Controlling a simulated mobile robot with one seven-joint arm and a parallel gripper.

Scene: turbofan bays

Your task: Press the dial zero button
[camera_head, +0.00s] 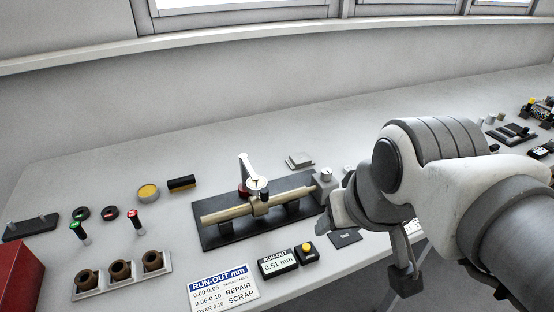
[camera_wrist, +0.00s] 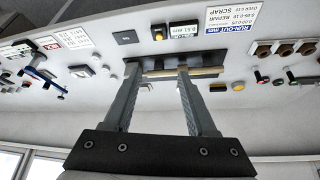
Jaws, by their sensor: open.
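The yellow dome button (camera_head: 307,248) sits on a small dark box just right of the run-out display (camera_head: 277,263), which reads 0.51 mm. The button also shows in the wrist view (camera_wrist: 167,29), beside the display (camera_wrist: 187,31). The run-out fixture (camera_head: 215,234) stands behind them, with a pale shaft (camera_head: 228,213) lying across it and a dial gauge (camera_head: 255,184) above the shaft.
A run-out limits sign (camera_head: 223,288) lies left of the display. A dark square plate (camera_head: 344,238) lies right of the button. A tray with brown bushings (camera_head: 119,271), green and red-topped plugs (camera_head: 136,218) and a red box (camera_head: 18,272) are at left. The back of the bench is mostly clear.

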